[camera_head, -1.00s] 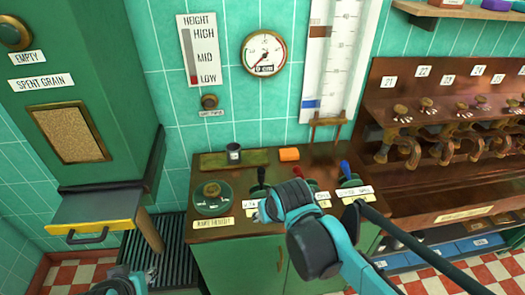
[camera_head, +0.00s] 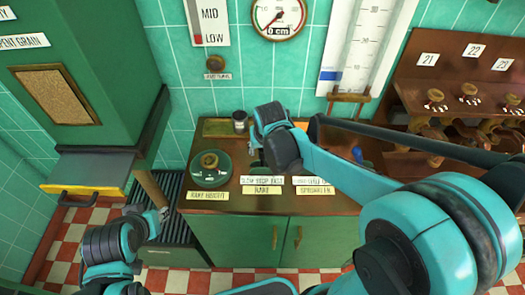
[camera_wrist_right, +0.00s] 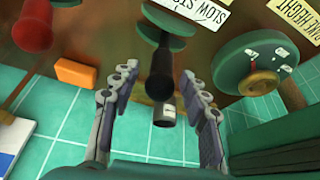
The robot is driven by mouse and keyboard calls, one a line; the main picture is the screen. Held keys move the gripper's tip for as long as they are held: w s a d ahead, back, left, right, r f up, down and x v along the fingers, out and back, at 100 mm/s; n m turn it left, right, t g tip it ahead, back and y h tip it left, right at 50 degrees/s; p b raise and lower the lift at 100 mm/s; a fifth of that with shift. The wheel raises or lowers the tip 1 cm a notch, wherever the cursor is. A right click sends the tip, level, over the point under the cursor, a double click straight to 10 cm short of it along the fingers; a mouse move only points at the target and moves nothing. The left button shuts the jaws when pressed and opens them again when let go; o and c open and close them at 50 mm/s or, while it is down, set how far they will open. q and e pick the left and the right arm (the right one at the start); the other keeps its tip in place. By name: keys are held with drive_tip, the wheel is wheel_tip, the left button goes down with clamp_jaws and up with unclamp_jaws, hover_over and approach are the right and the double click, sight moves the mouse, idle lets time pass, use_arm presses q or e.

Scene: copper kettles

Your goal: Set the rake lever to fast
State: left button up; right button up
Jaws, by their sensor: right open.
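The rake lever has a black handle (camera_wrist_right: 160,75) on a green round base, in the middle of the right wrist view. Its label (camera_head: 262,185) reads slow, stop, fast, above a rake plate, in the head view. My right gripper (camera_wrist_right: 158,110) is open, with one finger on each side of the black handle and gaps showing on both sides. In the head view the right gripper (camera_head: 258,152) is over the lever and mostly hides it, so its setting is hard to tell. My left gripper (camera_head: 160,213) is low at the left, away from the cabinet top; its jaws are unclear.
A green rake height dial (camera_head: 210,168) stands left of the lever. A metal cup (camera_head: 240,121) is behind it. A red lever (camera_wrist_right: 32,28) and an orange block (camera_wrist_right: 76,73) show to one side in the wrist view. A blue-handled lever (camera_head: 358,155) is further right.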

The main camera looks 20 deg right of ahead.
drive_tip(key=shift+f, duration=0.2)
drive_tip(key=shift+c, duration=0.2)
clamp_jaws()
drive_tip(key=shift+s+d+y, duration=0.15)
drive_tip(key=shift+d+y, duration=0.25)
drive_tip(key=shift+d, duration=0.15)
drive_tip(key=d+y, duration=0.1)
drive_tip(key=d+t+y+b, duration=0.1)
drive_tip(key=s+d+f+m+y, duration=0.1)
drive_tip(key=y, duration=0.1)
drive_tip(key=shift+d+f+t+b, duration=0.1)
drive_tip(key=shift+d+t+b, duration=0.2)
drive_tip(key=shift+d, duration=0.1)
